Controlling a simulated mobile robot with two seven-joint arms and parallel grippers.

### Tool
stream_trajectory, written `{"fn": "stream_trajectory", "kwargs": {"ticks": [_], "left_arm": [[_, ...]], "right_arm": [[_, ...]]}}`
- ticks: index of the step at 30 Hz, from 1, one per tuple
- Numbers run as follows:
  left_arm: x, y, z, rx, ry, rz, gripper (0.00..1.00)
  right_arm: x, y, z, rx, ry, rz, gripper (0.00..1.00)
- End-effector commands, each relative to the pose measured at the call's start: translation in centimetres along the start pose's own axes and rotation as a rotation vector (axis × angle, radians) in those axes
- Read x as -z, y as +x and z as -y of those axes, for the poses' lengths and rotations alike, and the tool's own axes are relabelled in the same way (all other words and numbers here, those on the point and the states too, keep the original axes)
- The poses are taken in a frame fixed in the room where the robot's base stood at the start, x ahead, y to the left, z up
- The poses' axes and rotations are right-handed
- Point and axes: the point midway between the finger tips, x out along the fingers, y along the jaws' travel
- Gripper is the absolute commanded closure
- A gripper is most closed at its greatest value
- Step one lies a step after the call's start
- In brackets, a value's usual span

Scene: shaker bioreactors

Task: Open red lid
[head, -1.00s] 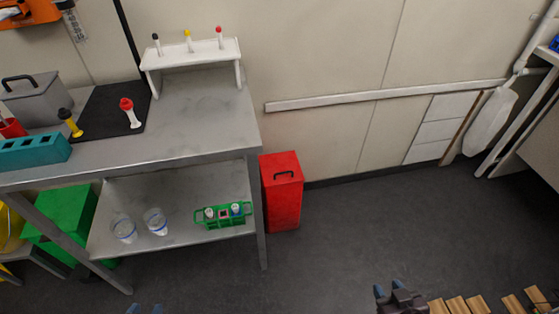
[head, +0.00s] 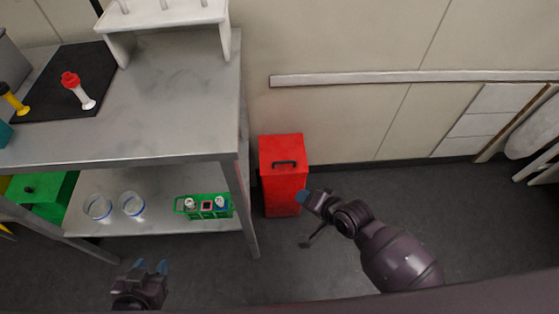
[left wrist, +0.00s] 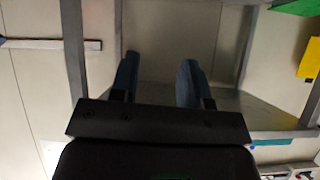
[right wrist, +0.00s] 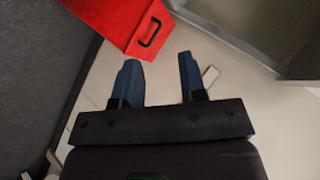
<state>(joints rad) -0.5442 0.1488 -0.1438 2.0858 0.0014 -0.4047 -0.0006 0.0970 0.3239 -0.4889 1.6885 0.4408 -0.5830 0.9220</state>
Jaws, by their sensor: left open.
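A red bin stands on the floor beside the steel table, against the wall. Its red lid (head: 282,149) with a black handle (head: 285,163) faces up and looks shut. In the right wrist view the red lid (right wrist: 124,20) and its handle (right wrist: 150,32) show just beyond the fingertips. My right gripper (head: 303,197) is beside the bin's right side in the head view. Its blue fingers are apart and empty in the right wrist view (right wrist: 158,68). My left gripper (head: 151,267) is open and empty in front of the table's lower shelf.
The steel table (head: 190,100) holds a black mat (head: 50,105) and a white rack (head: 165,17). Its lower shelf carries two clear cups and a green rack (head: 190,212). A green bin (head: 45,195) is at left. The floor right of the red bin is clear.

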Motion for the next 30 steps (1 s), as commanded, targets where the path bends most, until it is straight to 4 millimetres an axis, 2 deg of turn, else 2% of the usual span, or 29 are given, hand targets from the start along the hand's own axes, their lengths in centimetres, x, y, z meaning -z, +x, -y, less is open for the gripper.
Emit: {"fn": "stream_trajectory", "kwargs": {"ticks": [1,3,8,15,22,27,30], "left_arm": [[-1.0,0.3,0.0,-0.001,0.003,0.016,0.57],[-1.4,0.5,0.0,-0.002,0.005,0.025,0.57],[-2.9,0.8,0.1,-0.003,0.013,0.048,0.57],[-4.3,1.6,0.1,-0.007,0.019,0.07,0.57],[-5.4,2.4,-0.3,-0.016,0.019,0.09,0.57],[-6.1,2.7,-0.6,-0.02,0.019,0.107,0.57],[-6.1,2.9,-0.6,-0.022,0.019,0.107,0.57]], "right_arm": [[0.0,1.8,0.0,-0.007,0.05,0.041,0.62],[0.2,3.6,0.5,-0.021,0.131,0.088,0.62],[1.2,7.3,1.1,-0.085,0.314,0.179,0.62],[4.2,12.0,1.4,-0.241,0.586,0.24,0.62],[8.7,15.3,1.4,-0.409,0.849,0.204,0.62],[11.8,16.4,1.7,-0.491,0.996,0.15,0.62],[13.0,16.7,1.9,-0.515,1.049,0.125,0.62]]}}
